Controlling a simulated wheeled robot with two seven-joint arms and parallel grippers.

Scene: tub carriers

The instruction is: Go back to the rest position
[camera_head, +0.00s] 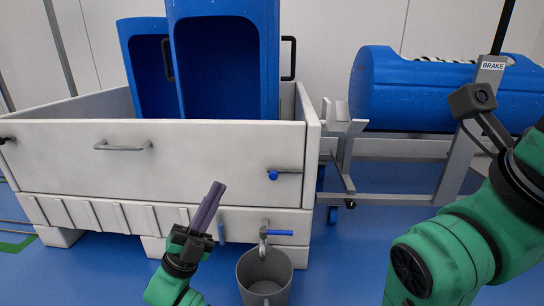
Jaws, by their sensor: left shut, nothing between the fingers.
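My left gripper (217,187) is in the lower middle of the head view, pointing up. Its two dark purple-grey fingers are together with nothing between them. It is in front of the white tub's lower wall and apart from other things as far as I can see; the exact gap is hard to tell. My green right arm comes in at the right edge, with a black camera-like part on it. The right gripper's fingers do not show.
A white tub (70,150) holds two upright blue carriers (228,60). A grey bucket (265,278) stands under its blue-handled tap (265,236). A blue drum (415,90) lies on a frame with a BRAKE post (492,66). Blue floor (345,250) is open between bucket and right arm.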

